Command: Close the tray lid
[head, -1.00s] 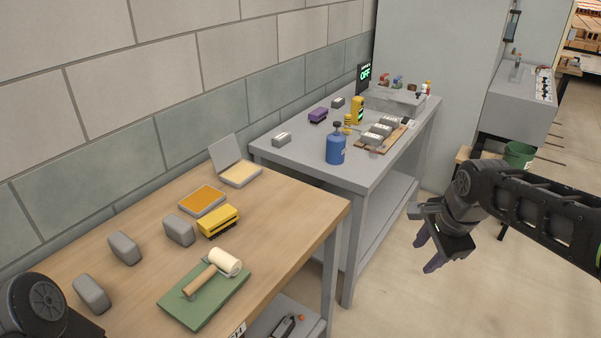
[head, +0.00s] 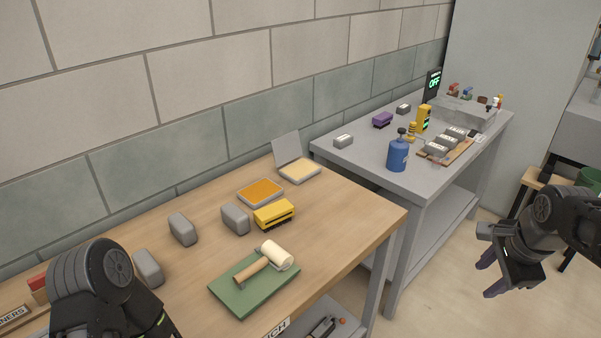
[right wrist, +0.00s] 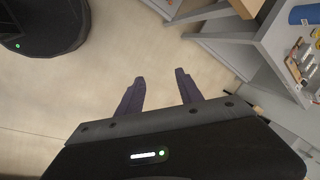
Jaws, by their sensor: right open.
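The grey tray (head: 300,172) with a pale yellow fill sits at the back right of the wooden table. Its grey lid (head: 287,147) stands open, tilted up and leaning back toward the wall. My right gripper (head: 487,277) is open and empty, over the floor right of both tables, well apart from the tray. Its two dark fingers also show spread in the right wrist view (right wrist: 160,92). My left arm comes in at the lower left of the head view, and its fingers cannot be seen.
An orange-filled tray (head: 261,192), a yellow brush-like block (head: 274,214), several grey bricks (head: 236,219) and a green mat (head: 254,283) with a roller lie near the tray on the wooden table. A blue bottle (head: 398,155) stands on the grey table.

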